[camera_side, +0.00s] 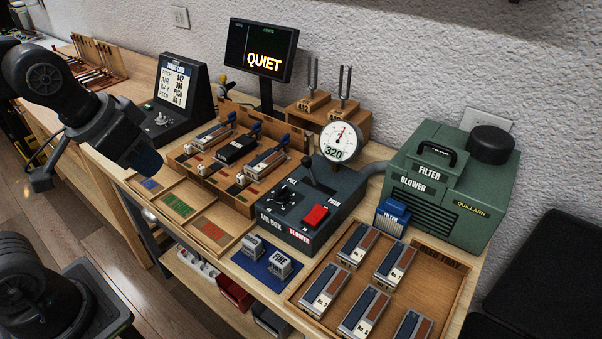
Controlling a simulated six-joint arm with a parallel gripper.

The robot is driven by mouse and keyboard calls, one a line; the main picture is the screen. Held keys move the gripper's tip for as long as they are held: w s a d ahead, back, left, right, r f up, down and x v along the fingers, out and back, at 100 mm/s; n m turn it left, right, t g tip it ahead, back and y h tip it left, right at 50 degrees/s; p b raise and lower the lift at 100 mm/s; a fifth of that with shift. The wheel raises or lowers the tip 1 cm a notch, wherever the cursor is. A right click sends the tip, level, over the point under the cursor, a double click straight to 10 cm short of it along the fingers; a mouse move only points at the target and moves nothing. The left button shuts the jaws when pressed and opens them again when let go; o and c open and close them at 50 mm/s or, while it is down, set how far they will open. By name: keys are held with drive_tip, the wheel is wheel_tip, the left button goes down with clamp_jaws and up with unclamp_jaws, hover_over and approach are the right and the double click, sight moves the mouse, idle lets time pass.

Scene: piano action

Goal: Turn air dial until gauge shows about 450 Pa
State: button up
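The air box (296,222) is a dark grey console with a sloped top, labelled "AIR BOX" and "BLOWER". A black dial (283,193) sits at the left of its top. A round white gauge (340,141) with a red needle stands behind it, and its readout shows 320.
A red switch (315,216) and an upright black lever (309,172) share the box top. The green blower (450,185) is at right, and a tray (458,275) of reed-like parts is in front. A monitor (263,50) reads "QUIET". A blue mat (240,262) holds two blocks.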

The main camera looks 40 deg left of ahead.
sight(279, 191)
drive_tip(key=o, duration=0.6)
drive_tip(key=w+d+g, duration=0.2)
drive_tip(key=w, duration=0.9)
drive_tip(key=shift+w+d+r+g, duration=0.25)
drive_tip(key=shift+d+r+g, duration=0.05)
drive_tip(key=shift+o, duration=0.2)
drive_tip(key=w+d+f+g, duration=0.1)
drive_tip(key=w+d+f, duration=0.1)
drive_tip(key=w, duration=0.3)
drive_tip(key=w+d+f+g, duration=0.1)
drive_tip(key=w+f, duration=0.2)
drive_tip(key=w, duration=0.2)
drive_tip(key=shift+d+f, duration=0.35)
drive_tip(key=shift+f, duration=0.05)
drive_tip(key=f, duration=1.4)
drive_tip(key=shift+w+d+f, duration=0.15)
drive_tip(key=shift+w+f, duration=0.05)
drive_tip(key=shift+w, duration=0.15)
drive_tip(key=shift+c, duration=0.4)
drive_tip(key=c, duration=0.8)
